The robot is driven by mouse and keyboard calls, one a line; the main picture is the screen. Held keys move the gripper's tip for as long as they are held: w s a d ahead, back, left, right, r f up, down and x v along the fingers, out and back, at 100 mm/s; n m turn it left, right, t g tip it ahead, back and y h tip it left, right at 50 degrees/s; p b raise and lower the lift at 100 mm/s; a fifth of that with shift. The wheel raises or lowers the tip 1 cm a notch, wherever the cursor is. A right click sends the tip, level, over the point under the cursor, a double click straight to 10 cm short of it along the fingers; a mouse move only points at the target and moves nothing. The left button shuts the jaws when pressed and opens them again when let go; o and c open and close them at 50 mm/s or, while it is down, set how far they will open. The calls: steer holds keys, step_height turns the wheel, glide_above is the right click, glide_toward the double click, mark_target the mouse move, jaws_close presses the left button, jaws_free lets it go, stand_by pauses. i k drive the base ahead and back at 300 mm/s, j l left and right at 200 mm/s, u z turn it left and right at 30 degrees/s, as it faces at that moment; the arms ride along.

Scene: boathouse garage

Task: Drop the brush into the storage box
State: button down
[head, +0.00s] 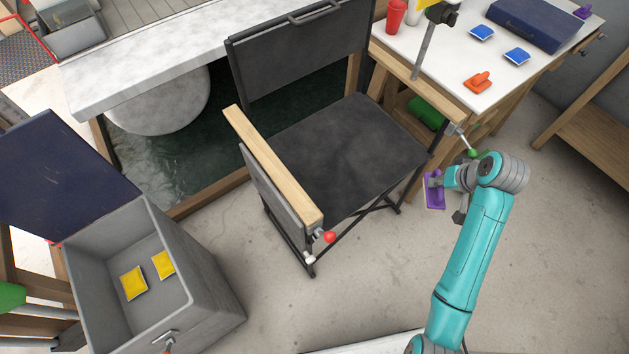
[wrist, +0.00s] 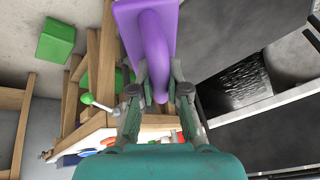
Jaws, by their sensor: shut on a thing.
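The purple brush (head: 434,192) has a flat block and a raised handle. My gripper (head: 448,180) is shut on it and holds it in the air, to the right of the chair and below the white table's front corner. In the wrist view, the brush (wrist: 160,30) shows large, with its handle between the two fingers of my gripper (wrist: 158,88). The grey storage box (head: 203,268) stands on the floor at lower left, far from my gripper. Its dark blue lid (head: 60,175) is open, and two yellow packets (head: 133,283) lie inside.
A black folding chair (head: 340,150) with a wooden armrest stands between my gripper and the box. A white table (head: 440,60) holds an orange handled thing (head: 478,82), blue packets and a blue case. Bare floor lies in front of the chair.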

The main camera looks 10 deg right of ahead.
mark_target(151, 286)
steer(key=k+j+z, duration=0.1)
steer(key=j, duration=0.35)
steer(key=k+j+z, duration=0.15)
steer(key=j, duration=0.25)
steer(key=k+j+z, duration=0.1)
steer(key=j, duration=0.35)
steer(key=k+j+z, duration=0.1)
steer(key=j, duration=0.3)
steer(key=j+u, duration=0.1)
steer(key=j, duration=0.15)
steer(key=k+j+u, duration=0.1)
steer(key=i+l+u, duration=0.1)
steer(key=u, duration=0.3)
steer(key=l+u, duration=0.2)
steer(key=u, duration=0.2)
steer(key=i+l+u, duration=0.1)
steer(key=u, duration=0.35)
steer(key=l+u, duration=0.25)
steer(key=u, duration=0.15)
